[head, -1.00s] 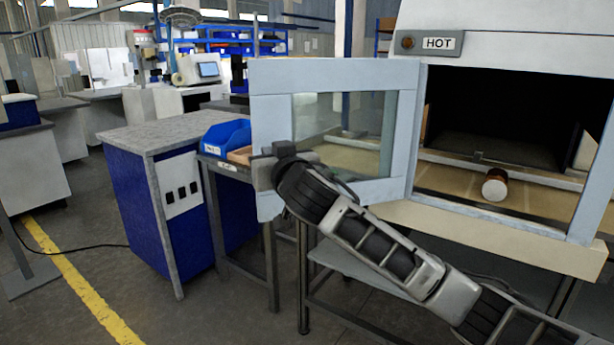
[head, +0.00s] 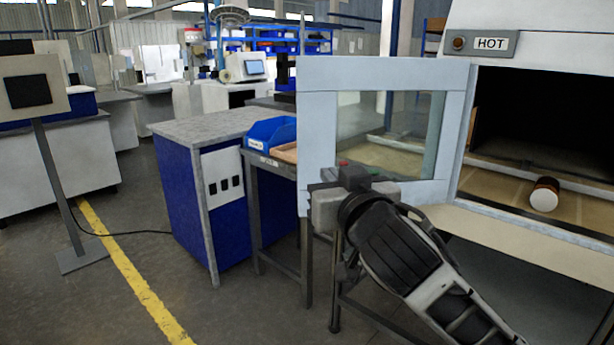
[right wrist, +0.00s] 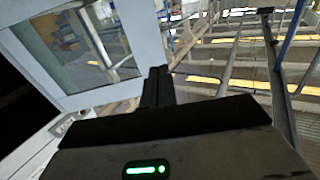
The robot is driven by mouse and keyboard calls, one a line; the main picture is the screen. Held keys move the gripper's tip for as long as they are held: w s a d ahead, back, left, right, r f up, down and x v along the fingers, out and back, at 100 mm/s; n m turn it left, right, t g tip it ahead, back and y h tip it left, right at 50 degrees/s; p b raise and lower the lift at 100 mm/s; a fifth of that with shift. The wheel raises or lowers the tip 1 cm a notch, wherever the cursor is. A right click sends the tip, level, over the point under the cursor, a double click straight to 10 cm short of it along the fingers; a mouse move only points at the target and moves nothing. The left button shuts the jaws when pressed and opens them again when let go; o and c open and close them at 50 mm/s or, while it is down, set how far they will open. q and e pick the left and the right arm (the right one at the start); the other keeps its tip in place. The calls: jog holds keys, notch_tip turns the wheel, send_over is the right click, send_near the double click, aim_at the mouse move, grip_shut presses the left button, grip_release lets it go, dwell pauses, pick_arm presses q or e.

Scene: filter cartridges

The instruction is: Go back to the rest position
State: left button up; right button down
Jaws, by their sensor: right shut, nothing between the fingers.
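My right gripper (head: 338,175) is in front of the lower left part of the open glass door (head: 316,130) in the head view. It holds nothing. Its fingers show together as a dark shape in the right wrist view (right wrist: 157,88), with the door's glass pane to their upper left. Whether the gripper touches the door frame I cannot tell. My right arm comes in from the lower right. My left gripper is not in view.
The door belongs to a cabinet marked HOT (head: 491,43). A white and brown cartridge (head: 544,196) lies on its floor. A blue bin (head: 271,135) stands on a side table behind the door. A blue cabinet with a grey top (head: 212,126) stands left of it. Open floor is at lower left.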

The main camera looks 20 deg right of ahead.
jog(key=s+a+f+n+g+y+p, duration=0.1)
jog(key=s+a+f+g+y, duration=0.15)
jog(key=f, duration=0.75)
jog(key=s+a+f+n+g+y, duration=0.1)
jog(key=s+a+f+n+g, duration=0.15)
jog(key=f, duration=0.75)
jog(key=s+f+g+p, duration=0.1)
jog(key=s+f+g, duration=0.1)
jog(key=s+f, duration=1.3)
jog(key=shift+s+m+y, duration=0.35)
jog(key=shift+s+m, duration=0.1)
jog(key=shift+s, duration=0.3)
